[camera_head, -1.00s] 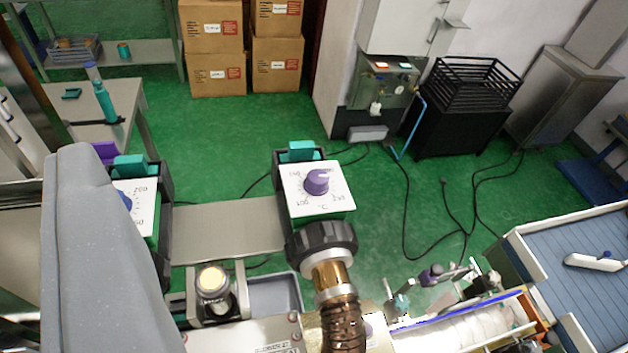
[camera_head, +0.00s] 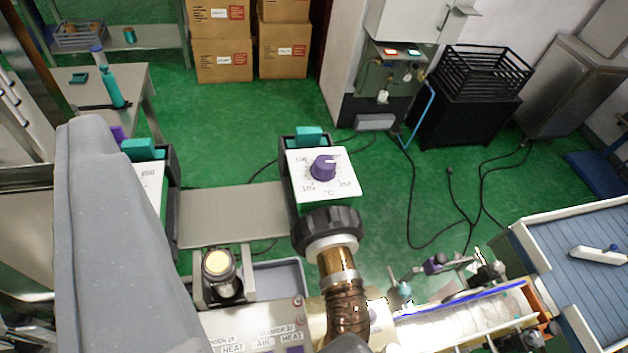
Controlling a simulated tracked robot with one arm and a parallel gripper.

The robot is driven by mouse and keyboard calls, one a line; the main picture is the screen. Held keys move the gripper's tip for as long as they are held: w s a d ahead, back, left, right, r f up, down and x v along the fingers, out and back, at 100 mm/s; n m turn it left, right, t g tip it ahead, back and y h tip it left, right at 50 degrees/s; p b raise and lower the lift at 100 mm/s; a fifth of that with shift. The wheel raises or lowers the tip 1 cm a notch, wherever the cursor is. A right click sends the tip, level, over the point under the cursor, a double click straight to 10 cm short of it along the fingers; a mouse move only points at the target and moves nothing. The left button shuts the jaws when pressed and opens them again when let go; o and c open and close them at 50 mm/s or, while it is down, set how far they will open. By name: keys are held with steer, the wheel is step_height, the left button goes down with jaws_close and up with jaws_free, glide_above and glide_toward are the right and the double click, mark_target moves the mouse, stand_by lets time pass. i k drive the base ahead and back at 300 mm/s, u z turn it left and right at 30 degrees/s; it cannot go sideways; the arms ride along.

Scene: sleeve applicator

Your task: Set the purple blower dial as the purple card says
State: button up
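The purple dial knob (camera_head: 323,167) sits on a white square plate (camera_head: 340,185) with numbers and a °C mark around it, on a green-sided box right of centre. Its pale pointer mark is toward the upper right; the numbers are too small to read surely. I cannot make out a purple card with a readable setting. A small purple piece (camera_head: 117,133) shows at the left, mostly hidden. A large grey speckled part, apparently mine, fills the left foreground, apart from the purple knob in the picture. My gripper's fingertips and their opening cannot be made out.
A second white dial plate (camera_head: 150,188) is mostly hidden behind the grey part. A black collar (camera_head: 327,230) on a brass-coloured nozzle stands just in front of the purple dial. A round yellowish-topped fitting (camera_head: 217,263) stands left of it.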

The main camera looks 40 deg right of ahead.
mark_target(323, 170)
steer(key=k, duration=0.4)
steer(key=u, duration=0.3)
steer(key=i, duration=0.25)
steer(key=z, duration=1)
